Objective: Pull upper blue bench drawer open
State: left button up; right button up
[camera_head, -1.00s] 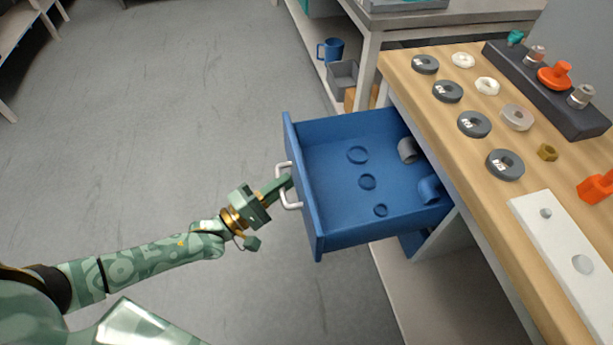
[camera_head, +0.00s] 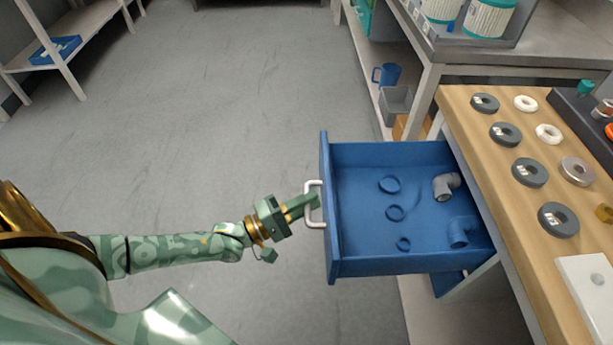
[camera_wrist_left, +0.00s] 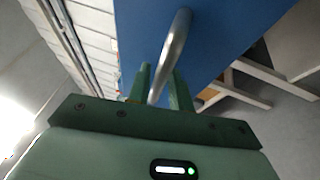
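The upper blue drawer (camera_head: 355,265) stands well out from the wooden-topped bench, its inside exposed. Its pale bow handle (camera_head: 312,204) is on the front panel, facing left. My left gripper (camera_head: 308,203) is at this handle, its arm reaching in from the left. In the left wrist view the handle (camera_wrist_left: 172,50) runs between the two green fingers (camera_wrist_left: 160,92), which close around it, against the blue front (camera_wrist_left: 215,40). My right gripper is in neither view.
In the drawer lie a grey elbow fitting (camera_head: 446,186), a blue fitting (camera_head: 459,233) and blue rings (camera_head: 390,184). Dark discs (camera_head: 530,172) and a white plate (camera_head: 590,280) rest on the bench top (camera_head: 490,150). The grey floor (camera_head: 210,120) left of the drawer is clear.

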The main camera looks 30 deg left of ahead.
pick_arm(q)
jog(key=shift+s, duration=0.1)
jog(key=p+v, duration=0.1)
jog(key=v, duration=1.5)
jog(key=shift+p, duration=0.4)
jog(key=shift+a, duration=0.1)
